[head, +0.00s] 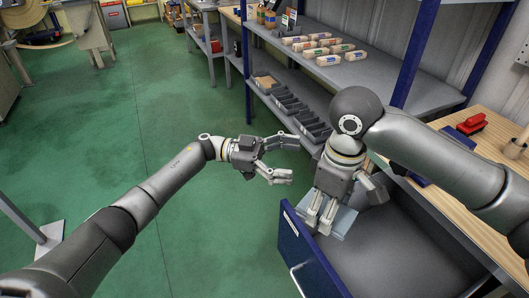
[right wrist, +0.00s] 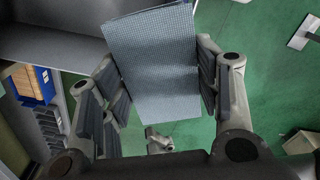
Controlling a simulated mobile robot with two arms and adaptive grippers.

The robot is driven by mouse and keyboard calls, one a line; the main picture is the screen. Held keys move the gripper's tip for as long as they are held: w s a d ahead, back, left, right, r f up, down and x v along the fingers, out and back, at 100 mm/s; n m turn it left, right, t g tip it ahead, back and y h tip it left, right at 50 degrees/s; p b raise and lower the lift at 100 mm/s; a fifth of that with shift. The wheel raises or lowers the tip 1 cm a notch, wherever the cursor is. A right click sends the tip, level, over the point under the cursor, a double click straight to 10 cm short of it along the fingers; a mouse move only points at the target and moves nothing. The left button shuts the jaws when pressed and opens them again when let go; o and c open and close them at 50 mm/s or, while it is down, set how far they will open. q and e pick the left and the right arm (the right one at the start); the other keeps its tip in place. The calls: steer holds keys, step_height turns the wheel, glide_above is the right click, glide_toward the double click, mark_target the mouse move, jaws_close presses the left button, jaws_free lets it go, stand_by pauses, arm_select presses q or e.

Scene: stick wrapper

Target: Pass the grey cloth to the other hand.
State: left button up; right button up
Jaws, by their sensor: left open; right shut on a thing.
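The grey cloth (right wrist: 158,65) is a flat, fine-checked, blue-grey piece held between the fingers of my right gripper in the right wrist view. In the head view the cloth (head: 343,221) shows partly behind the right gripper (head: 320,222), which points down and is shut on it above the open drawer's edge. My left gripper (head: 291,160) is open and empty, its fingers pointing right, a short way left of the right gripper and apart from the cloth. Part of the cloth is hidden by the right fingers.
An open drawer (head: 390,245) with a blue front (head: 305,255) is below the right arm. A wooden worktop (head: 440,190) with a red object (head: 472,124) is at the right. A grey shelf (head: 385,72) with several small packs stands behind. Green floor is clear at the left.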

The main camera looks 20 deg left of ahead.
mark_target(305, 197)
arm_select(q)
steer(key=s+a+r+m+g+y, duration=0.3)
steer(key=s+a+r+g+y, duration=0.1)
steer(key=s+r+g+y, duration=0.25)
steer(key=shift+t, duration=0.35)
steer(key=x, duration=1.1)
steer(key=shift+s+d+f, duration=0.15)
steer(key=shift+s+f, duration=0.05)
steer(key=shift+f, duration=0.05)
steer(key=shift+c, duration=0.3)
steer(key=c, duration=1)
steer(key=shift+s, duration=0.1)
steer(key=shift+c, duration=0.2)
arm_select(e)
steer(key=o, duration=1.1)
steer(key=shift+w, duration=0.1)
arm_select(q)
steer(key=shift+s+d, duration=0.1)
steer(key=shift+s, duration=0.05)
arm_select(e)
steer(key=shift+r, duration=0.2)
